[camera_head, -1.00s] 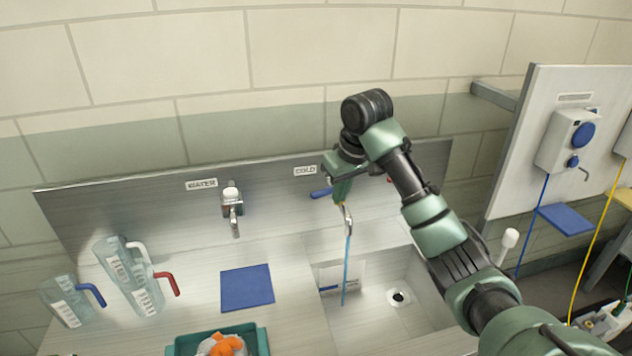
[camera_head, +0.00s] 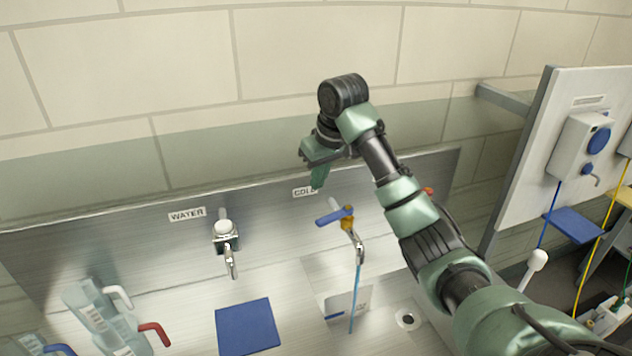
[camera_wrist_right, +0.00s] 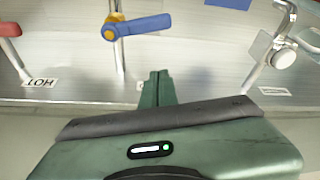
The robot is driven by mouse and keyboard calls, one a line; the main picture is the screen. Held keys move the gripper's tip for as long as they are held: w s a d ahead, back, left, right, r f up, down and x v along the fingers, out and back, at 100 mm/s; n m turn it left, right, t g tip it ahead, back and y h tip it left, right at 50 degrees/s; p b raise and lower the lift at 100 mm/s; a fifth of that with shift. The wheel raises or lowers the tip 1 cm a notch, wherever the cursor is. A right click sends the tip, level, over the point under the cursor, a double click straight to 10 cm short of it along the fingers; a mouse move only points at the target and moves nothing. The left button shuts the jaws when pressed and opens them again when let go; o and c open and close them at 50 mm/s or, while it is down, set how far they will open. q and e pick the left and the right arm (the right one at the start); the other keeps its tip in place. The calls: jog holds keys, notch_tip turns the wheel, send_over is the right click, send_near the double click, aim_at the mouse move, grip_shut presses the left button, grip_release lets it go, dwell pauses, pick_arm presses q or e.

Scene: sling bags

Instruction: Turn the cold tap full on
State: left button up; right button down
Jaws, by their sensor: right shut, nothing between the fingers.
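The cold tap has a blue lever handle (camera_head: 330,217) on a brass-coloured body (camera_head: 347,222) and a chrome spout (camera_head: 359,248). The lever points left in the head view. A thin blue stream (camera_head: 355,295) runs from the spout into the sink. My right gripper (camera_head: 318,181) is shut and empty, pointing down near the COLD label (camera_head: 303,192), above and behind the lever and apart from it. In the right wrist view the closed fingers (camera_wrist_right: 157,88) stand clear of the blue lever (camera_wrist_right: 143,25). My left gripper is not in view.
The water tap (camera_head: 226,240) stands to the left. The hot tap's red lever (camera_wrist_right: 10,29) shows in the wrist view. Jugs (camera_head: 110,320) and a blue mat (camera_head: 247,327) lie on the counter. A wall panel (camera_head: 545,150) with a dispenser stands at right.

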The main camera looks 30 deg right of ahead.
aim_at(335, 216)
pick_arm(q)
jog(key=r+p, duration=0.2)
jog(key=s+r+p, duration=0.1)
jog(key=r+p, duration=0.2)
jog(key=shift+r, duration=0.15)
pick_arm(e)
notch_tip(335, 216, down, 7)
jog(key=s, duration=0.1)
jog(key=shift+s+f, duration=0.2)
jog(key=shift+s, duration=0.05)
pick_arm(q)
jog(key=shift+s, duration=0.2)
pick_arm(e)
jog(key=shift+w, duration=0.1)
